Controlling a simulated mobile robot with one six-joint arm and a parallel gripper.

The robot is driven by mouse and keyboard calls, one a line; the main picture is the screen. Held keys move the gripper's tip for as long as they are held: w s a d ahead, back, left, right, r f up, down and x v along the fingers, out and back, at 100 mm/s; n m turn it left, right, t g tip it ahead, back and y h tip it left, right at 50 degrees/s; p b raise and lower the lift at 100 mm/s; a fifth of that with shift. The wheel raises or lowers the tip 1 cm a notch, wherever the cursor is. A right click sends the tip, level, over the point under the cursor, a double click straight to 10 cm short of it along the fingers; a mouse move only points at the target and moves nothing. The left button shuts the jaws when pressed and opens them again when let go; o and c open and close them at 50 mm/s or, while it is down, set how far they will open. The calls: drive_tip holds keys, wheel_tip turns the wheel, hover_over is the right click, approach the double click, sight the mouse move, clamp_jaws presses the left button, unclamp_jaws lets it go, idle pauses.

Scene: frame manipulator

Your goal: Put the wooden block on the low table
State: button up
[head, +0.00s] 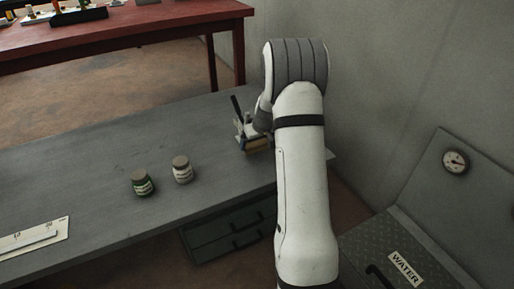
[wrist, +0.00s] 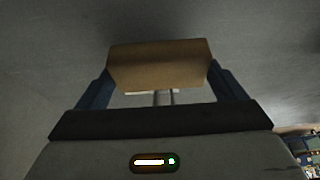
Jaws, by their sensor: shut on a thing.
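The wooden block (wrist: 158,62) is light brown and sits between the two fingers of my gripper (wrist: 160,75) in the wrist view. The gripper is shut on it. In the head view my gripper (head: 252,143) is at the right end of the grey table (head: 95,165), partly hidden by my arm. A sliver of the block (head: 258,147) shows there at the fingers. I cannot tell whether the block touches the grey tabletop or hangs just above it.
A green-labelled jar (head: 141,183) and a pale jar (head: 182,170) stand on the grey table. A white board (head: 35,238) lies at its left. A red table (head: 120,35) with small items stands behind. Green drawers (head: 230,232) sit below. A box marked WATER (head: 405,268) is at right.

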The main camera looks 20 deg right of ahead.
sight(257, 144)
drive_tip(key=shift+w, duration=0.25)
drive_tip(key=shift+f, duration=0.35)
drive_tip(key=shift+f+b, duration=0.95)
drive_tip(key=shift+f, duration=0.45)
drive_tip(key=shift+f, duration=0.2)
drive_tip(key=o, duration=0.8)
drive_tip(key=shift+r, duration=0.1)
drive_tip(key=shift+r, duration=0.1)
